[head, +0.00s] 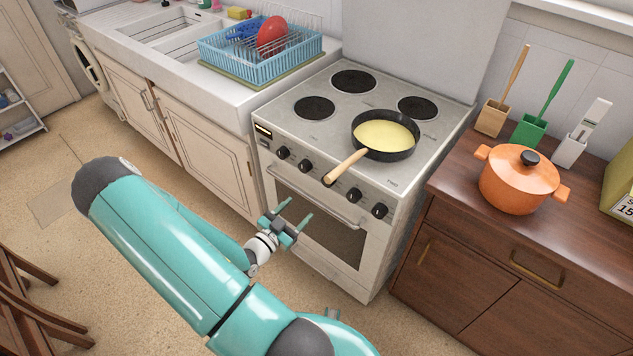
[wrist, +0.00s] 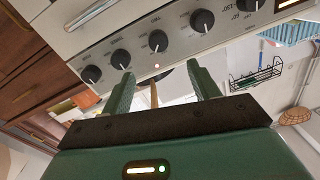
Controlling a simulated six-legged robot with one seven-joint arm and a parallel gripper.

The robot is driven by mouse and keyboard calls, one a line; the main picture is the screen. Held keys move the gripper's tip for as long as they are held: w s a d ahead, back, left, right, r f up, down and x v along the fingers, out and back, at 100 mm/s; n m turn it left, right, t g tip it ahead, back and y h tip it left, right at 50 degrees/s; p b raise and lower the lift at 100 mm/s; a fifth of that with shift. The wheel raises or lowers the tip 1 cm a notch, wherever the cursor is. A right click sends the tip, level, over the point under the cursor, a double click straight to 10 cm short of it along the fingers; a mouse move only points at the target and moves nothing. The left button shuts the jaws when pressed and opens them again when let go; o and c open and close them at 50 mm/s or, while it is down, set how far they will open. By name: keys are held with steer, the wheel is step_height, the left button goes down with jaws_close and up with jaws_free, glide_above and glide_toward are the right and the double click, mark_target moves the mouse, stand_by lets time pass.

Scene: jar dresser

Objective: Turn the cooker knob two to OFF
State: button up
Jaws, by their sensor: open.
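The white cooker (head: 330,110) has a row of dark round knobs on its front panel. In the head view, two knobs (head: 283,152) are left of the pan handle and two (head: 354,195) are right of it. My gripper (head: 299,208) is open and empty in front of the oven door, below the panel. In the wrist view, its fingers (wrist: 163,72) point toward the panel, apart from the knobs.
A black frying pan (head: 386,155) with yellow contents sits on the hob, its wooden handle (head: 346,166) reaching over the front edge. The oven handle (head: 318,200) runs below the knobs. A wooden cabinet (head: 470,260) with an orange pot (head: 518,183) stands right.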

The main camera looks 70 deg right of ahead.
mark_target(326, 183)
steer(key=x, duration=1.3)
steer(key=shift+s+d, duration=0.3)
steer(key=shift+s, duration=0.05)
steer(key=c, duration=1)
